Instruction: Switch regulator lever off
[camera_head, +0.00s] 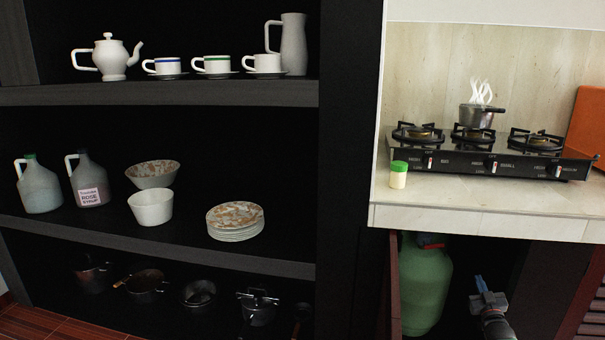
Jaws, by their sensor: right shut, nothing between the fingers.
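A green gas cylinder (425,285) stands in the open cabinet under the counter. A dark regulator with a red part (432,241) sits on its top, just under the counter edge. The regulator is small and dark here, and I cannot tell its lever's position. My right gripper (479,281) is in front of the cabinet opening, to the right of the cylinder and lower than the regulator. It is shut and empty, and looks apart from the cylinder. My left gripper is out of view.
A cabinet door edge (394,285) stands left of the cylinder. The stone counter (480,212) overhangs it, with a stove (490,152), a steaming pot (476,116) and a green-lidded jar (398,176) on top. Dark shelves with crockery fill the left. The space right of my gripper looks clear.

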